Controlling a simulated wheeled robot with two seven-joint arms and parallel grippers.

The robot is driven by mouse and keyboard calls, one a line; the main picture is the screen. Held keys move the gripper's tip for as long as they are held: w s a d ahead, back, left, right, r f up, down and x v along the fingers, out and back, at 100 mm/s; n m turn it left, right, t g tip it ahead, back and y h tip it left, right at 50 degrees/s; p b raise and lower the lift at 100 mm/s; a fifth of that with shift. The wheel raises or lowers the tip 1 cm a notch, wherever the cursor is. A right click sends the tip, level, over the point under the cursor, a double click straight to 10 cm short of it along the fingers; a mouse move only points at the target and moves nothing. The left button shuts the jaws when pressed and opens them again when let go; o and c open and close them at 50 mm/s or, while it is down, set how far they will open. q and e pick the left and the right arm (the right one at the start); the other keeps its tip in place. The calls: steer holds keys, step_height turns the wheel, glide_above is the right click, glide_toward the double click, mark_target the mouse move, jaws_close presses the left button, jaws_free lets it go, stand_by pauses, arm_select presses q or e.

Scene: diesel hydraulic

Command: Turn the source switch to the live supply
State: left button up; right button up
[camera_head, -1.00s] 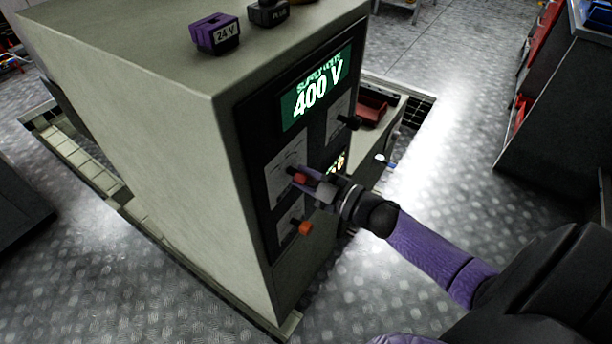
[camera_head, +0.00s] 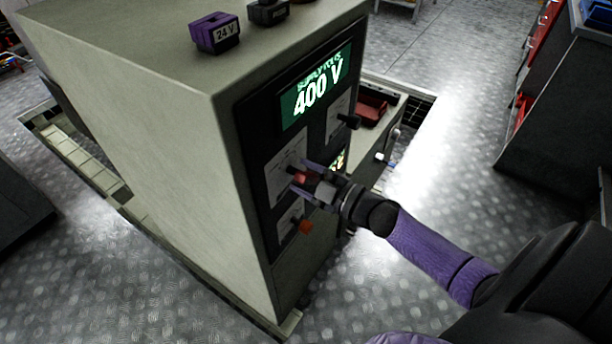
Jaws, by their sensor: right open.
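A grey-green cabinet (camera_head: 150,140) carries a black front panel with a green display (camera_head: 316,88) reading "400 V". A red-tipped knob (camera_head: 299,178) sits on a pale plate on this panel. An orange-tipped knob (camera_head: 305,227) sits below it, and a black knob (camera_head: 350,121) is at the upper right. The plate lettering is too small to read, so I cannot tell which knob is the source switch. My right gripper (camera_head: 306,182) is open at the red-tipped knob, with its fingers on either side. Contact cannot be made out. My left gripper is not in view.
A purple "24 V" block (camera_head: 215,33) and a dark block (camera_head: 268,12) stand on the cabinet top. A red tray (camera_head: 372,108) and a white-and-blue handle (camera_head: 384,160) are beyond the panel. A dark cabinet (camera_head: 560,120) stands at right. The floor between is clear.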

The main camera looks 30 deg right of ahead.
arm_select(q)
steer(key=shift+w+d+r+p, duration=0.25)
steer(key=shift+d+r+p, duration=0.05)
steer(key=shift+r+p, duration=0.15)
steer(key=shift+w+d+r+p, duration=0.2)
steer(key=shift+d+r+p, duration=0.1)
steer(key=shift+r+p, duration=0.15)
arm_select(e)
steer(key=v, duration=1)
steer(key=s+f+m+g+h, duration=0.3)
steer(key=s+f+m+h, duration=0.1)
steer(key=f, duration=0.6)
steer(key=s+f+m+g+h, duration=0.3)
steer(key=s+f+m, duration=0.15)
steer(key=f, duration=0.55)
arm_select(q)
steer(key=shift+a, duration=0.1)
arm_select(e)
steer(key=s+a+f+g, duration=0.3)
steer(key=s, duration=0.4)
steer(key=s+a+f+m+g, duration=0.1)
steer(key=s+a+f+g, duration=0.2)
steer(key=s, duration=0.4)
steer(key=s+a+f+m+g, duration=0.1)
steer(key=s+a+f+g, duration=0.2)
steer(key=s, duration=0.4)
step_height(320, 180, down, 2)
steer(key=shift+s+a+f+g, duration=0.2)
steer(key=shift+a+g, duration=0.15)
steer(key=shift+g, duration=0.35)
